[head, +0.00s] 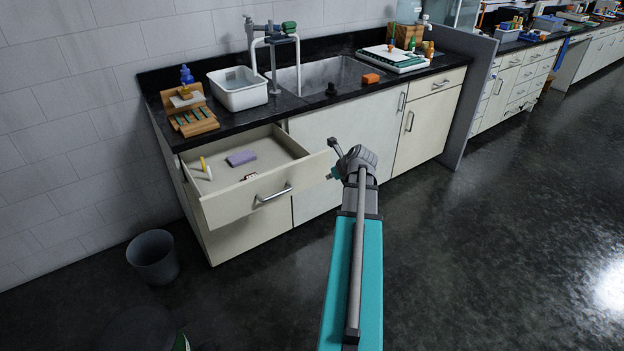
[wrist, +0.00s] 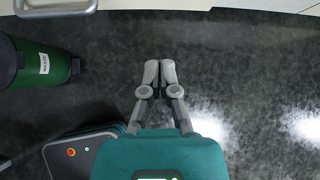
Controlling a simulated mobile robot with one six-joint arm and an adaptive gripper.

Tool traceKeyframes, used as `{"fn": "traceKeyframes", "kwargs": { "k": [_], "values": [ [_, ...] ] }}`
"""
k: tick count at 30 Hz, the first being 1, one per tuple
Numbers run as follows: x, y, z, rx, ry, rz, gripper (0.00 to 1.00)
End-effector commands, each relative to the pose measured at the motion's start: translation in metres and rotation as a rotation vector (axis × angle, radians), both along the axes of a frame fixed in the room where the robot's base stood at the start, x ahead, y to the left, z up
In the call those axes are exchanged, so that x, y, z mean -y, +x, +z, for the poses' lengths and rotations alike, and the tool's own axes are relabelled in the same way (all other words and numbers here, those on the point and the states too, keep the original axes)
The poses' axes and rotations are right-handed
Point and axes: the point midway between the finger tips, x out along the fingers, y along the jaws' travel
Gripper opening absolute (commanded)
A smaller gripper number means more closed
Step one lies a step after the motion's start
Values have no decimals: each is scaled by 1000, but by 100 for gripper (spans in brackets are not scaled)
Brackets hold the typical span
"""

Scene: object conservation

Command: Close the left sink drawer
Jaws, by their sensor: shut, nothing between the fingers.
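The left sink drawer (head: 228,204) is pulled well out of the counter in the head view. Its metal bar handle (head: 273,194) is on the front face. The handle also shows at the top left edge of the wrist view (wrist: 56,9). Inside the drawer lie a purple block (head: 241,158), a yellow and white stick (head: 206,168) and a small red and white item (head: 249,177). My gripper (wrist: 160,67) is shut and empty, with its fingers together over bare floor. In the head view my arm's end is right of the drawer front, and the fingertips are hard to make out.
A grey bin (head: 153,257) stands on the floor left of the drawer. A green bin (wrist: 42,64) is at left in the wrist view. The counter above holds a white basin (head: 238,92), a sink and a wooden rack (head: 188,112). The floor at right is clear.

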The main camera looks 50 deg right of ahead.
Motion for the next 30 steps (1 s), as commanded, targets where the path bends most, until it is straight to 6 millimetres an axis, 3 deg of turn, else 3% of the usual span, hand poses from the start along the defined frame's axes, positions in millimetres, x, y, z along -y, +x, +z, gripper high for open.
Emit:
{"fn": "traceKeyframes", "kwargs": {
  "k": [4, 16, 30],
  "values": [
    [5, -10, 0, 40, 26, -49, 0],
    [6, -9, 1, 46, 29, -53, 0],
    [10, 8, -20, 45, 28, -51, 0]
  ]
}}
